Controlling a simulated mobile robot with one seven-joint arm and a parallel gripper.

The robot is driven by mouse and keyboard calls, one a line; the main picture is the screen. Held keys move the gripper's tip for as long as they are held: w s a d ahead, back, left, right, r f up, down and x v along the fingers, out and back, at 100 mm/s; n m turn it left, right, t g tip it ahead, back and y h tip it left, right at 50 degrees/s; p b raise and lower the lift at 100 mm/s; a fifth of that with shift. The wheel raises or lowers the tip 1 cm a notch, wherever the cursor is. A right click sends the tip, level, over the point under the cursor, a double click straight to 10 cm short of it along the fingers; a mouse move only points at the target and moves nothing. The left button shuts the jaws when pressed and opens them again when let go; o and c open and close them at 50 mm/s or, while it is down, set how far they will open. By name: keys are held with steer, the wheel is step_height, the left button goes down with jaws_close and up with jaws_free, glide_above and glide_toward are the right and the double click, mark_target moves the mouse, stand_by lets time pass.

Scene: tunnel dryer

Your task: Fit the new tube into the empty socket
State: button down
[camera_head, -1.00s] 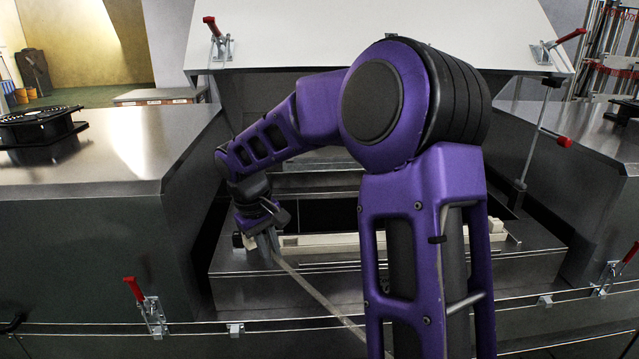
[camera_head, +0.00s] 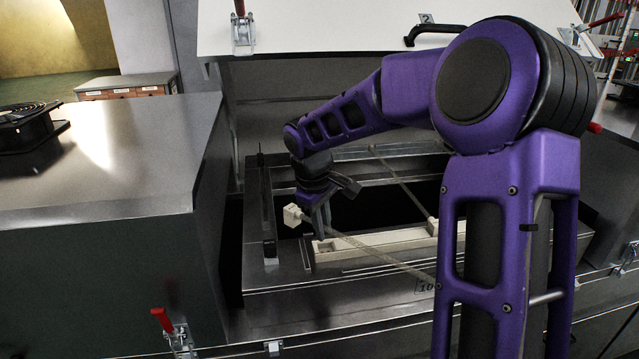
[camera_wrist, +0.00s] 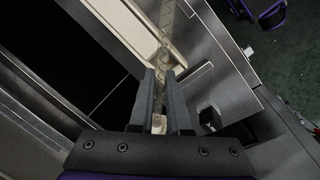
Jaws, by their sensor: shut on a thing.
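My gripper (camera_head: 323,222) is shut on the new tube (camera_head: 385,259), close to its left end. The tube is long, thin and pale, with a white block-like end (camera_head: 293,214) just left of my fingers. It slants down to the right, across the front of a cream holder (camera_head: 350,243), and passes behind my arm. In the wrist view the tube (camera_wrist: 167,20) runs away from between the fingers (camera_wrist: 163,78), beside the cream holder (camera_wrist: 125,22) and at an angle to it. The tube's far end is hidden. I cannot make out the empty socket clearly.
A dark opening (camera_head: 360,212) lies behind the holder, inside a metal frame. A pale slanting rod (camera_head: 402,187) stands over it. The white lid (camera_head: 320,35) is raised above. Steel housing (camera_head: 110,160) flanks the left side, with a red-handled clamp (camera_head: 170,325) in front.

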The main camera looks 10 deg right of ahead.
steer(key=w+n, duration=0.1)
steer(key=n, duration=0.1)
steer(key=w+n, duration=0.1)
steer(key=n, duration=0.1)
steer(key=w+r+n+y+p, duration=0.1)
steer(key=n, duration=0.1)
steer(key=shift+a+n+t, duration=0.3)
steer(key=shift+t, duration=0.1)
steer(key=w+r+n+g+y+p, duration=0.1)
steer(key=w+r+n, duration=0.1)
steer(key=n, duration=0.8)
steer(key=w+d+r+n+g+y+p, duration=0.1)
steer(key=w+n, duration=0.3)
steer(key=n, duration=0.7)
steer(key=shift+d+r+y+p, duration=0.25)
steer(key=shift+r+y+p, duration=0.1)
steer(key=shift+y+p, duration=0.25)
steer(key=shift+w, duration=0.1)
steer(key=b+x, duration=0.1)
steer(key=x, duration=0.1)
steer(key=d+b+x, duration=0.1)
steer(key=x, duration=0.2)
steer(key=shift+f, duration=0.45)
steer(key=shift+p, duration=0.85)
